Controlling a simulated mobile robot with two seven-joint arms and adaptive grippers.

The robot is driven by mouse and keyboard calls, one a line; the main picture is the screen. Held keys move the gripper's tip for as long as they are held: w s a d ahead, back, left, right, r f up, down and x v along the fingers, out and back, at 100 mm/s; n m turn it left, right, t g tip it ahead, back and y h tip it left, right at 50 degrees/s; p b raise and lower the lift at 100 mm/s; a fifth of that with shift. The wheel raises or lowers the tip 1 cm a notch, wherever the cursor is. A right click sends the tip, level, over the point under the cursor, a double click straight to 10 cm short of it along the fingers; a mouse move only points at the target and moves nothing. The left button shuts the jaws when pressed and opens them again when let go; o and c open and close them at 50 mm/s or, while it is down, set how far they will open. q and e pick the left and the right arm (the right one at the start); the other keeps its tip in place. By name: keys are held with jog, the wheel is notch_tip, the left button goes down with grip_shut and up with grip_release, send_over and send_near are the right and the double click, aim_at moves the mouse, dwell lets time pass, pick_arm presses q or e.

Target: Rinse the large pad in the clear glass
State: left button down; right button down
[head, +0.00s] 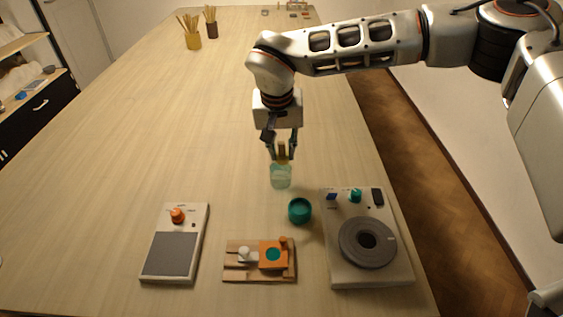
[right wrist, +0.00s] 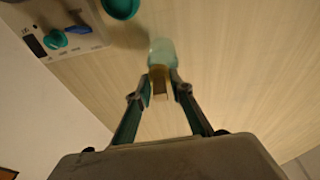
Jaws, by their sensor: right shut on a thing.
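My right gripper (head: 282,154) comes in from the right and points down, its fingers shut on an ochre, block-like piece (head: 282,150), which I take to be the large pad. It also shows between the fingertips in the right wrist view (right wrist: 160,82). The clear glass (head: 281,180), with a pale greenish tint, stands upright on the table straight below the gripper in the head view. In the right wrist view the glass (right wrist: 161,50) shows just beyond the fingertips. I cannot tell whether the pad's lower end is inside the glass.
A teal round pot (head: 300,211) stands close to the glass. Nearer are a wooden board (head: 235,274) with an orange block, a device with a grey disc (head: 340,276) and a device with an orange knob (head: 177,216). The table's left and middle are clear.

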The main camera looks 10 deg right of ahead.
aim_at(282, 142)
jog(key=shift+r, duration=0.1)
dwell(0.4)
jog(key=shift+r, duration=0.45)
jog(key=shift+w+v, duration=0.25)
jog(key=shift+v, duration=0.95)
jog(key=shift+d+r, duration=0.1)
jog(key=shift+r, duration=0.1)
